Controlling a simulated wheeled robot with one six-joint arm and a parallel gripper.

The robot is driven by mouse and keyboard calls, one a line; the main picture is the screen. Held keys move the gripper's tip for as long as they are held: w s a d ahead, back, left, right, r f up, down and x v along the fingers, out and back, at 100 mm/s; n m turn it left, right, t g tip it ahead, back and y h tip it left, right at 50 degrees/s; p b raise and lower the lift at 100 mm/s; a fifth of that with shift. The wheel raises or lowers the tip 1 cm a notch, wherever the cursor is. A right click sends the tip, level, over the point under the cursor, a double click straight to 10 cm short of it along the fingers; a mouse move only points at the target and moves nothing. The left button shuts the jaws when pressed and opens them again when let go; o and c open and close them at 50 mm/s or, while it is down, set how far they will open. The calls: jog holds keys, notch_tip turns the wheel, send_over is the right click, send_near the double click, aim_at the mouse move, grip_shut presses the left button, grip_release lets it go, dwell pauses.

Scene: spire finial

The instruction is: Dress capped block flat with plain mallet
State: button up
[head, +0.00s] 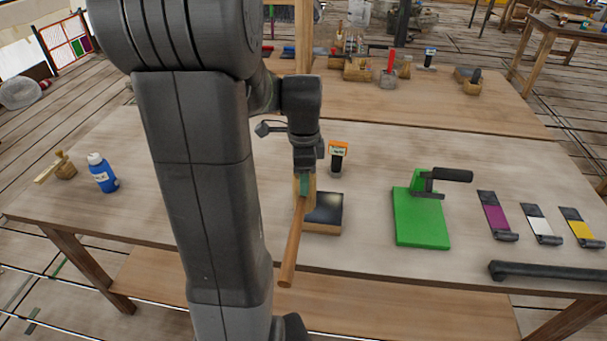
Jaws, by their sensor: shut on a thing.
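My gripper (304,181) is shut on a wooden mallet, whose round brown handle (292,245) slants down toward the front edge of the table. The mallet's head is mostly hidden at the gripper, and a small green patch shows there. A wooden block with a dark flat top (325,211) sits on the table just right of the handle. The mallet overlaps the block's left side in the picture; I cannot tell whether they touch. Another wooden mallet-like tool (62,168) lies at the far left of the table.
A blue bottle (102,173) stands at left. An orange-topped item (338,157) stands behind the block. A green board with a black handle (421,217), several coloured strips (495,215) and a black bar (545,271) lie to the right. A second table (450,105) behind holds tools.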

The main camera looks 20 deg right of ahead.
notch_tip(320, 180, down, 4)
jog(key=b, duration=0.3)
jog(key=shift+c, duration=0.4)
jog(key=shift+r, duration=0.15)
notch_tip(320, 180, up, 4)
jog(key=p, duration=0.4)
jog(key=shift+r, duration=0.15)
jog(key=shift+f, duration=0.2)
